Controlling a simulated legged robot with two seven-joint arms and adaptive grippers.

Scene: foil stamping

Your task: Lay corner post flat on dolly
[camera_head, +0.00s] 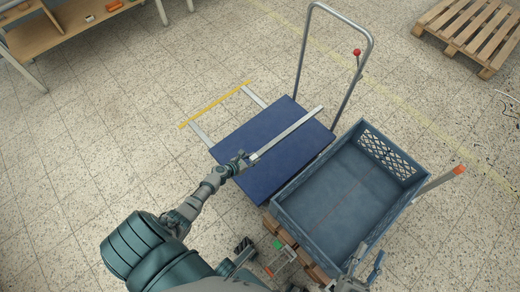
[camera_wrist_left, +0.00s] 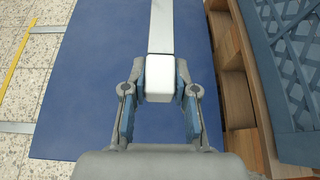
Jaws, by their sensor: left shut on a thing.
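The corner post (camera_head: 290,132) is a long, thin silver bar that lies slantwise over the blue deck of the dolly (camera_head: 262,128). My left gripper (camera_head: 246,160) is shut on the post's near end. In the left wrist view, a white end block (camera_wrist_left: 160,78) sits between my fingers, and the silver post (camera_wrist_left: 161,25) runs straight away from it over the blue deck (camera_wrist_left: 95,75). The post looks about level, but I cannot tell whether it touches the deck. My right gripper (camera_head: 366,262) is at the bottom by the crate's near edge, with its fingers apart and empty.
A blue-grey crate (camera_head: 392,212) on a wooden pallet stands close on the dolly's right. The dolly's tall push handle (camera_head: 303,48) rises at the back. A yellow strip (camera_head: 215,104) is left of the deck. A wooden pallet (camera_head: 475,30) lies far right.

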